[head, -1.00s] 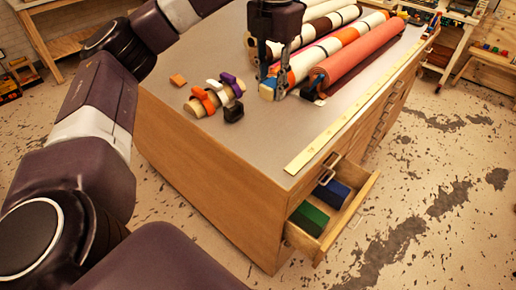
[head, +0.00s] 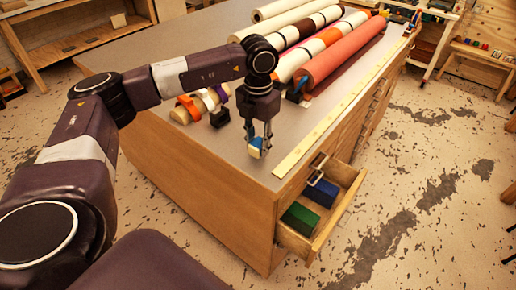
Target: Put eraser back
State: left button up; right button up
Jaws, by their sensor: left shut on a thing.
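My left gripper (head: 257,138) points down over the table top's near right corner. It is shut on a small eraser (head: 256,148), blue with a pale side, held between its fingertips. The gap under the eraser looks small, but I cannot tell its height exactly. A drawer (head: 336,228) stands open below that corner, to the lower right of the gripper. Inside it lie a green block (head: 300,218) and a blue block (head: 325,189). My right gripper is not in view.
Several long rolls, among them a red roll (head: 342,54), lie across the table top (head: 150,65). A yellow ruler strip (head: 310,140) runs along its right edge. Clips on a short roll (head: 206,101) lie left of the gripper, partly behind my arm.

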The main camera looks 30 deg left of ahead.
aim_at(258, 152)
pick_arm(q)
notch_tip(258, 152, down, 3)
jog(key=shift+r, duration=0.2)
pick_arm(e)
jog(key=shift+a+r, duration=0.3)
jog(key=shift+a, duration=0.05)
pick_arm(q)
jog(key=shift+f, duration=0.1)
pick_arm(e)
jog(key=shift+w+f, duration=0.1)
pick_arm(q)
jog(key=shift+f, duration=0.15)
jog(key=o, duration=1.1)
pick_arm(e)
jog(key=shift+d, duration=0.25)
